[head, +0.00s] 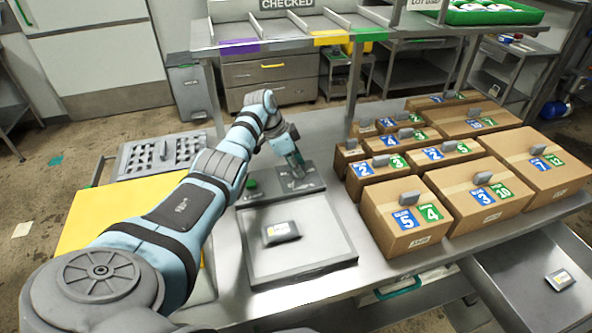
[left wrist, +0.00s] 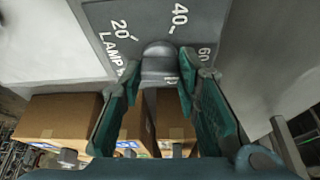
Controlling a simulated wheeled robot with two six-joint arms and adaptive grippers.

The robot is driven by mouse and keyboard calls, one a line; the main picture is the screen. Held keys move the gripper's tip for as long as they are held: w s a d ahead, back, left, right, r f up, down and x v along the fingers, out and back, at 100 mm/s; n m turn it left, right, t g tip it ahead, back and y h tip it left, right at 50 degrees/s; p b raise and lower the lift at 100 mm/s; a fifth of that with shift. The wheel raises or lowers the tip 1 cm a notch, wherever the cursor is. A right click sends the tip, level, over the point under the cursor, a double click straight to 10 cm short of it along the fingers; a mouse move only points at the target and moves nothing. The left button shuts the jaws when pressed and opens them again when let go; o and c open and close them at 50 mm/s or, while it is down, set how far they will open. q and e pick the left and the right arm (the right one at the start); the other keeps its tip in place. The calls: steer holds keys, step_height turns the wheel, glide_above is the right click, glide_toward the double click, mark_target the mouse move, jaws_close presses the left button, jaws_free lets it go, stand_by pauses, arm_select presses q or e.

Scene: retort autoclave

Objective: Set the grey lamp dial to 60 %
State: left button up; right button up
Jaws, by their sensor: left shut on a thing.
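The grey lamp dial (left wrist: 158,58) sits on a dark grey panel (left wrist: 215,15) with white marks 20, 40 and 60 and the lettering "LAMP %". My left gripper (left wrist: 159,75) has one finger on each side of the dial and is shut on it. The dial's pointer is hard to make out, so I cannot tell its setting. In the head view my left gripper (head: 297,165) reaches down onto the panel (head: 313,184) on the metal bench and hides the dial. My right gripper is not in view.
A grey plate (head: 338,246) in front carries a small labelled device (head: 281,233). Several cardboard boxes (head: 405,212) with numbered labels stand close on the right. A yellow surface (head: 115,205) lies left of the bench.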

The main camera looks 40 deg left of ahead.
arm_select(q)
steer(key=shift+a+r, duration=0.1)
steer(key=shift+r, duration=0.05)
steer(key=o, duration=1.2)
steer(key=shift+c, duration=0.2)
steer(key=v, duration=1.2)
steer(key=shift+a, duration=0.1)
